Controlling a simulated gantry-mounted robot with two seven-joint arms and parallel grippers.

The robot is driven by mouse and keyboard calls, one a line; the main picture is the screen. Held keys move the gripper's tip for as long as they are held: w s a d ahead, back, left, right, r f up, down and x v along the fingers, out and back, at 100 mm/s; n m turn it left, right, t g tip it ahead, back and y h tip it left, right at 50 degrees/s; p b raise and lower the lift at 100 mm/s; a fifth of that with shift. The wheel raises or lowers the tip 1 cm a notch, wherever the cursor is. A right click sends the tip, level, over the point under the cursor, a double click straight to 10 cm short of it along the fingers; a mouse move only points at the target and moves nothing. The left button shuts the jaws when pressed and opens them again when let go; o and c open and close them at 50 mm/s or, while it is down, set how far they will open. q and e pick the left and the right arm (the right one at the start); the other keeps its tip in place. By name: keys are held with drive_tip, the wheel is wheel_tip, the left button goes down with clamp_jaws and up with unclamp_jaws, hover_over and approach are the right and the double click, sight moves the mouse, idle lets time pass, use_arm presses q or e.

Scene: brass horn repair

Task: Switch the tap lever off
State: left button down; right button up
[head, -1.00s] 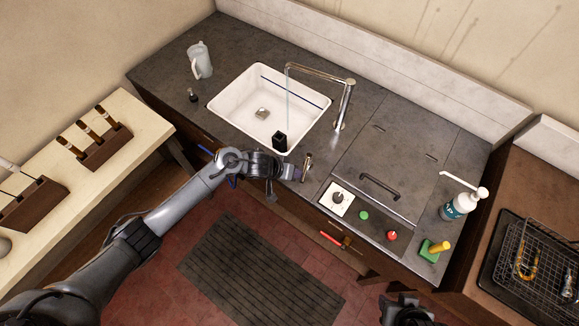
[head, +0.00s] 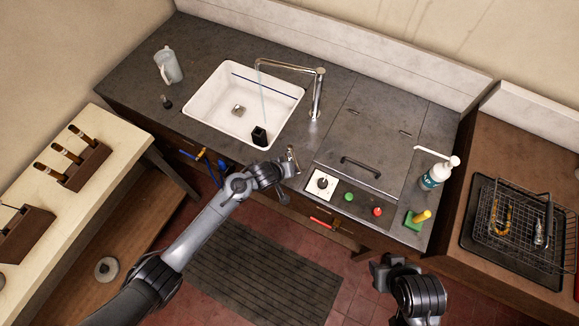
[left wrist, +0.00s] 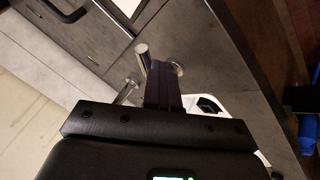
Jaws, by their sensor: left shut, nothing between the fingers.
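The chrome tap (head: 316,95) stands behind the right side of the white sink (head: 193,109), and a thin stream of water (head: 263,100) falls from its spout into the sink. A small metal lever (head: 292,153) stands near the counter's front edge, right of the sink; it looks like the tap lever. My left gripper (head: 290,167) is shut and empty, close in front of this lever. Contact cannot be told. In the left wrist view, the dark shut fingers (left wrist: 163,88) are beside a metal post (left wrist: 142,55). My right gripper (head: 381,268) is low, away from the counter, its fingers unclear.
A dark block (head: 259,135) is in the sink. A white knob plate (head: 321,184), a green button (head: 349,197) and a red button (head: 377,211) lie right of the lever. A pump bottle (head: 434,174) and wire basket (head: 520,215) are further right. The counter behind the lever is clear.

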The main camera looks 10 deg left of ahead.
use_arm(q)
drive_tip(key=shift+s, duration=0.1)
drive_tip(key=shift+s+a+p, duration=0.15)
drive_tip(key=shift+a+p, duration=0.15)
drive_tip(key=shift+p, duration=0.15)
drive_tip(key=a+f+p+v, duration=0.1)
drive_tip(key=a+p+v, duration=0.1)
drive_tip(key=v, duration=0.9)
drive_tip(key=shift+s+a, duration=0.15)
drive_tip(key=shift+s, duration=0.35)
use_arm(e)
drive_tip(key=r, duration=0.1)
drive_tip(key=a+r, duration=0.1)
drive_tip(key=r, duration=0.1)
drive_tip(key=shift+s+a, duration=0.1)
drive_tip(key=shift+s, duration=0.05)
